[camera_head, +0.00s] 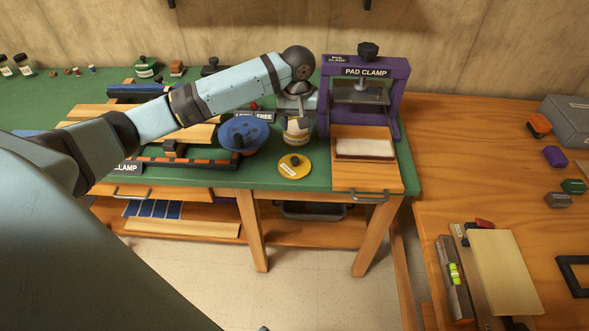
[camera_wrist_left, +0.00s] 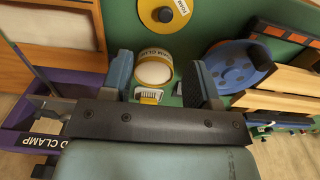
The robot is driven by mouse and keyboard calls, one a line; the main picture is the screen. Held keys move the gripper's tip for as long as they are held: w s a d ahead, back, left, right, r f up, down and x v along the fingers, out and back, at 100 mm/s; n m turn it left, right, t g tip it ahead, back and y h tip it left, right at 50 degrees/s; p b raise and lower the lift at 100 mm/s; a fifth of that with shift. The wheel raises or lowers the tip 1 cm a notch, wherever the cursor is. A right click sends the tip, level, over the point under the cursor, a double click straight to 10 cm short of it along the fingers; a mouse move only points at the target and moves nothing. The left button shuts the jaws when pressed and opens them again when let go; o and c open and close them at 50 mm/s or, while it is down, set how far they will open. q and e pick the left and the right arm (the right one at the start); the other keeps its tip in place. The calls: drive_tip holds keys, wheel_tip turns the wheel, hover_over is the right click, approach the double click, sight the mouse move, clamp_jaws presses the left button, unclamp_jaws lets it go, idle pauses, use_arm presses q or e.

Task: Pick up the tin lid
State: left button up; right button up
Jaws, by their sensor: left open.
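The tin lid (camera_head: 294,166) is a round yellow disc with a dark knob and a pale label. It lies flat near the front edge of the green bench, and it also shows at the top of the left wrist view (camera_wrist_left: 176,14). The yellow-labelled tin (camera_head: 298,138) stands just behind it, its pale round top facing up in the left wrist view (camera_wrist_left: 153,72). My left gripper (camera_head: 298,116) is open above the tin, its fingers (camera_wrist_left: 160,66) apart with the tin showing between them. The lid is apart from the fingers. My right gripper is not in view.
A blue reel (camera_head: 244,134) lies left of the tin. The purple pad clamp (camera_head: 393,82) stands to the right, with a pale pad (camera_head: 365,148) on a wooden board before it. A narrow strip of green bench (camera_head: 265,176) around the lid is clear.

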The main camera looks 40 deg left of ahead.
use_arm(q)
hover_over(295, 159)
drive_tip(key=f, duration=0.8)
drive_tip(key=shift+d+b, duration=0.2)
drive_tip(key=shift+b, duration=0.1)
drive_tip(key=f, duration=0.5)
drive_tip(key=shift+a+f, duration=0.25)
drive_tip(key=shift+a, duration=0.05)
drive_tip(key=shift+c, duration=0.2)
drive_tip(key=c, duration=0.9)
